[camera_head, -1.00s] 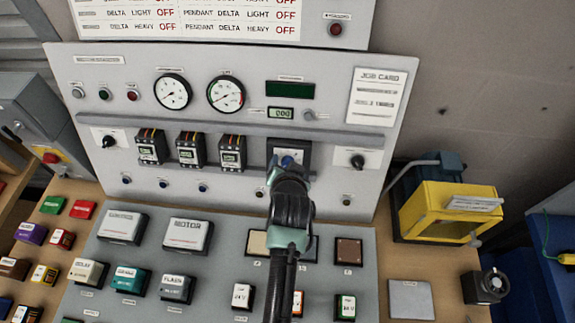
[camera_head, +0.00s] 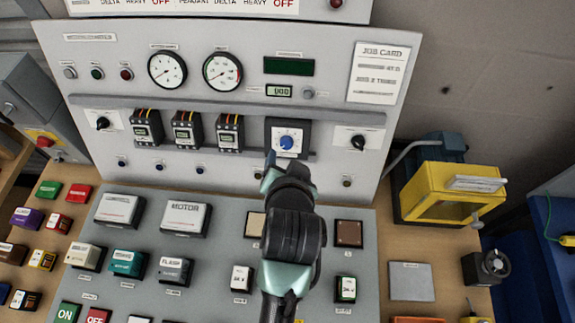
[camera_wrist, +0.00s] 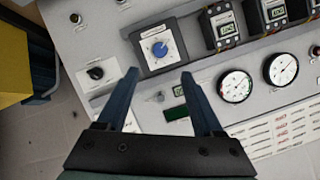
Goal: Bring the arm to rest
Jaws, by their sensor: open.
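My gripper (camera_wrist: 160,88) is open and empty in the wrist view, its two dark blue fingers spread apart in front of the grey panel. The blue dial (camera_wrist: 160,49) on its white plate shows beyond the fingertips, apart from them. In the head view my arm reaches up over the console, and the blue dial (camera_head: 287,142) shows just above its end. The fingers are mostly hidden behind my wrist there.
The upright panel (camera_head: 225,110) carries gauges, breakers and a rail (camera_head: 230,110). A yellow machine (camera_head: 450,195) stands at right. A bare grey plate (camera_head: 410,281) lies on the wooden bench.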

